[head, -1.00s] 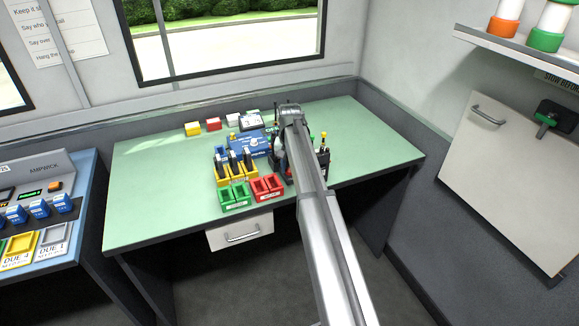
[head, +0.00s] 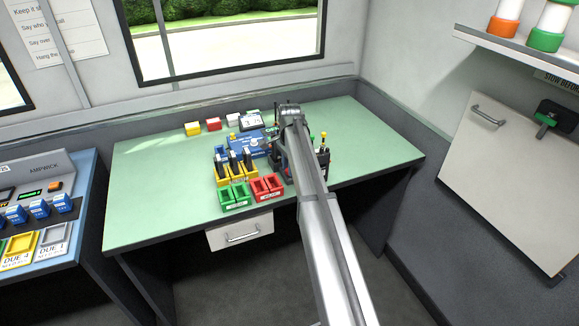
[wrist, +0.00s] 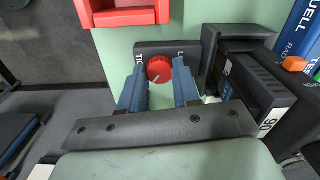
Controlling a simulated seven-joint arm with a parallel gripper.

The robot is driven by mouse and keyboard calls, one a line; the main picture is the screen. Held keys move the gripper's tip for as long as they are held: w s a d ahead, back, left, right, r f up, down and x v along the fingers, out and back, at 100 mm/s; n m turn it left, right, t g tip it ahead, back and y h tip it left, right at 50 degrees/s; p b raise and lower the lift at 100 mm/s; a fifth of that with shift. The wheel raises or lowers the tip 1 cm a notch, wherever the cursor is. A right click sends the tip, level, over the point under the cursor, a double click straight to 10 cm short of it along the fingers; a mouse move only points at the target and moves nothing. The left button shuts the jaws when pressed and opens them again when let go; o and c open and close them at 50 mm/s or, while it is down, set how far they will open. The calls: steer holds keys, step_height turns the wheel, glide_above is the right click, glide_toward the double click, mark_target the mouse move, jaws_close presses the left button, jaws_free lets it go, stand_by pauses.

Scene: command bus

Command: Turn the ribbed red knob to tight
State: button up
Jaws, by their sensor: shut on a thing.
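The ribbed red knob (wrist: 159,69) sits on a dark panel (wrist: 143,49) in the wrist view. A pale pointer mark on it faces the lower left. The panel has partly covered white lettering, "TI..." on the left and "L..." on the right. My gripper (wrist: 160,84) has its two blue fingers on either side of the knob and is shut on it. In the head view my arm hides the knob and the fingers.
A dark device (wrist: 262,92) stands close right of the knob in the wrist view. The desk's left side is clear.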

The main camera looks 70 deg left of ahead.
steer(key=m, duration=0.5)
steer(key=shift+m, duration=0.3)
steer(key=m, duration=0.4)
steer(key=shift+m, duration=0.4)
steer(key=o, duration=1.1)
steer(key=shift+c, duration=0.2)
steer(key=shift+r, duration=0.1)
step_height(320, 180, up, 14)
steer(key=shift+f, duration=0.2)
